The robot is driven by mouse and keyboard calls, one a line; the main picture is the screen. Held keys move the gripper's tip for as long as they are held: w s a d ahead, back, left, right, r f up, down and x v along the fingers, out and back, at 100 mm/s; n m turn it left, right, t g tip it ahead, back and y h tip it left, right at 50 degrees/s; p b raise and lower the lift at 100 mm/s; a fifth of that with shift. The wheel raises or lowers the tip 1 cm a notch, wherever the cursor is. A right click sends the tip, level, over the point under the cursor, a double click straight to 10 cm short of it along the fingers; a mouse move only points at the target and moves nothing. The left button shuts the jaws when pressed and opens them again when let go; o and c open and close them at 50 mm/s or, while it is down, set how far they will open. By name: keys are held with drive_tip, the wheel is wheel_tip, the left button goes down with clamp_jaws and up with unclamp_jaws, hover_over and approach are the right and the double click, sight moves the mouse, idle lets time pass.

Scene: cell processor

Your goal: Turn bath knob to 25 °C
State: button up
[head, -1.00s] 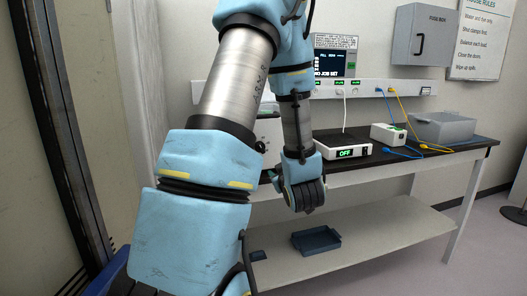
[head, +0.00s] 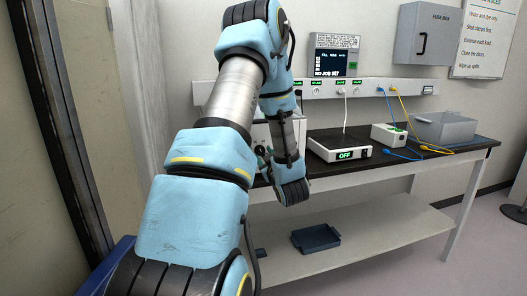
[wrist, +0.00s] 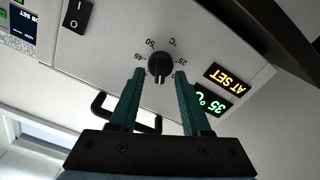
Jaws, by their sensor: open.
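The round black bath knob (wrist: 159,65) is on the white front panel in the wrist view. Printed scale marks, among them 25, 45 and 50, and a °C sign ring it. Which mark it points to is too small to tell. A green display (wrist: 214,104) reads 35 °C and an orange one (wrist: 226,78) reads AT SET. My gripper (wrist: 160,76) is open, its teal fingertips on either side of the knob's lower part. I cannot tell whether they touch it.
A black rocker switch (wrist: 77,16) and a black handle (wrist: 130,118) are near the knob. On the bench, a device reading OFF (head: 340,147), a small white box (head: 388,135) and a grey bin (head: 444,127) stand to the right. A tray (head: 316,238) sits on the lower shelf.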

drive_tip(key=shift+w+a, duration=0.2)
drive_tip(key=shift+w, duration=0.25)
clamp_jaws()
idle(0.4)
